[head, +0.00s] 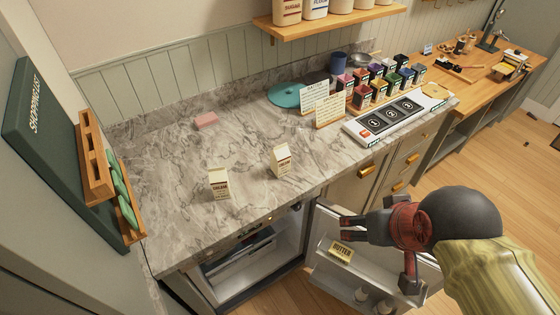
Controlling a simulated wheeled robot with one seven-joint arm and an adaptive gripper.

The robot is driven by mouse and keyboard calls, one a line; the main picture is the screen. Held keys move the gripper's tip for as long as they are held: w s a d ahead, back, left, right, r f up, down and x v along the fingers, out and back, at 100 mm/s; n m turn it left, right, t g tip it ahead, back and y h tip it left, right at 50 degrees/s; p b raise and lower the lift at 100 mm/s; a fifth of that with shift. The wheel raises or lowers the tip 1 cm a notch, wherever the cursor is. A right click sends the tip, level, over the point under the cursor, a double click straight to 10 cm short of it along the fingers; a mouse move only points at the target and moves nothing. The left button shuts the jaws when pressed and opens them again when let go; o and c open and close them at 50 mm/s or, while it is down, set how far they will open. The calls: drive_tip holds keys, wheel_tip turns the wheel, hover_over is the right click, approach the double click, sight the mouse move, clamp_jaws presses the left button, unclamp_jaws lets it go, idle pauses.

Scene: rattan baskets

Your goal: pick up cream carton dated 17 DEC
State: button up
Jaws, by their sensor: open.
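Two small cream cartons with gabled tops stand upright and apart on the marbled counter (190,160). The left carton (218,184) is nearer the front edge. The right carton (282,161) is farther back and to the right. The dates on both are too small to read, so I cannot tell which says 17 DEC. My gripper (347,230) is open and empty. It appears at the right, in front of the counter and over the open fridge door, apart from both cartons.
The open fridge door (330,262) holds a butter pack (341,249). A shopping-list board (45,130) stands at left. Counter around the cartons is clear.

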drive_tip(key=w+d+f+n+t+b, duration=0.1)
drive_tip(key=w+f, duration=0.1)
drive_tip(key=w, duration=0.6)
drive_tip(key=w+d+f+t, duration=0.1)
drive_tip(key=w+t, duration=0.1)
drive_tip(key=w, duration=0.6)
drive_tip(key=n+t+y+b, duration=0.2)
drive_tip(key=n+t+y, duration=0.1)
drive_tip(key=n+y, duration=0.25)
approach(283, 154)
drive_tip(key=shift+m+y, duration=0.35)
drive_tip(key=shift+m, duration=0.1)
drive_tip(key=x, duration=0.4)
drive_tip(key=shift+d+f, duration=0.3)
drive_tip(key=shift+f, duration=0.15)
drive_tip(key=shift+w+a+f, duration=0.1)
drive_tip(key=shift+w+a, duration=0.1)
drive_tip(key=shift+w, duration=0.15)
drive_tip(key=x, duration=0.2)
drive_tip(key=b+x, duration=0.1)
drive_tip(key=x, duration=0.4)
drive_tip(key=shift+a+r+b, duration=0.1)
drive_tip(key=shift+r+b, duration=0.2)
drive_tip(key=shift+r, duration=0.05)
drive_tip(key=shift+w, duration=0.1)
drive_tip(key=shift+c, duration=0.2)
